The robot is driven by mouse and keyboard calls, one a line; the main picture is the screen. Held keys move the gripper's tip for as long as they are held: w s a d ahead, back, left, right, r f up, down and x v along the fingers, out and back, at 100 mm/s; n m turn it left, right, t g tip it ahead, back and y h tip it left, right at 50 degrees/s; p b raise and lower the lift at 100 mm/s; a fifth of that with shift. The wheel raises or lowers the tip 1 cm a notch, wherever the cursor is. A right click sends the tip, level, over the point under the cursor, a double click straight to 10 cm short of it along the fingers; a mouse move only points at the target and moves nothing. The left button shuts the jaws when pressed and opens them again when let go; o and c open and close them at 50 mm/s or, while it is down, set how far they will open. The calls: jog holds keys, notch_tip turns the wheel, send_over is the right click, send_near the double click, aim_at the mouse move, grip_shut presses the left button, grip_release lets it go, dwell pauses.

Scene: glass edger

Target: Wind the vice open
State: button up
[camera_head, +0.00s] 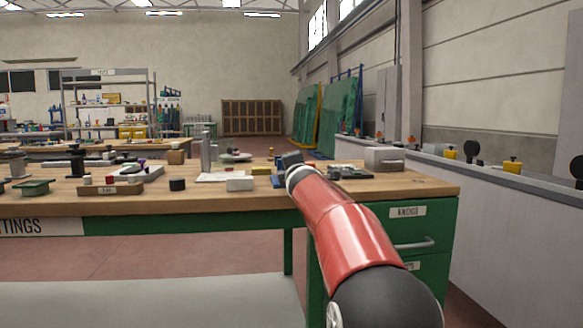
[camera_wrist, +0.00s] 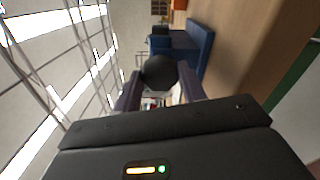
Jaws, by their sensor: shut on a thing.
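The vice is blue and stands on the wooden bench; in the wrist view its body (camera_wrist: 201,48) is just beyond my fingers. In the head view only a small blue part (camera_head: 278,182) shows beside my arm. A round black knob (camera_wrist: 158,72), which looks like the end of the vice's handle, sits between my two fingers in the wrist view. My gripper (camera_wrist: 160,86) is shut on this knob. In the head view my gripper (camera_head: 291,160) is dark and small at the end of my red arm, and the knob cannot be made out.
The wooden bench top (camera_head: 420,186) holds many small items. A grey box (camera_head: 384,159) stands right of the vice, and a white block (camera_head: 240,184) and a black cylinder (camera_head: 177,184) lie to its left. Green drawers (camera_head: 408,228) are under the right end. Bare wood shows along the front edge.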

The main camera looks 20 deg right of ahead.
jog(key=shift+d+f+n, duration=0.1)
jog(key=shift+f+n, duration=0.1)
jog(key=shift+n, duration=0.2)
jog(key=o, duration=0.8)
jog(key=shift+o, duration=0.9)
jog(key=shift+r, duration=0.15)
jog(key=v, duration=0.8)
jog(key=shift+b, duration=0.45)
jog(key=shift+w, duration=0.1)
jog(key=s+a+f+m+g+y, duration=0.1)
jog(key=s+a+f+m+g, duration=0.3)
jog(key=s+f, duration=0.5)
jog(key=s+a+f+m+g+y, duration=0.2)
jog(key=s+a+f+m+g, duration=0.2)
jog(key=s+a+f+m, duration=0.4)
jog(key=s+a+f+m+g+y+p, duration=0.1)
jog(key=s+a+f+m, duration=0.5)
jog(key=s+f, duration=0.6)
jog(key=s+g+y, duration=0.1)
jog(key=s+g, duration=0.1)
jog(key=s, duration=0.5)
jog(key=shift+s+a+m+g, duration=0.3)
jog(key=shift+s+g, duration=0.1)
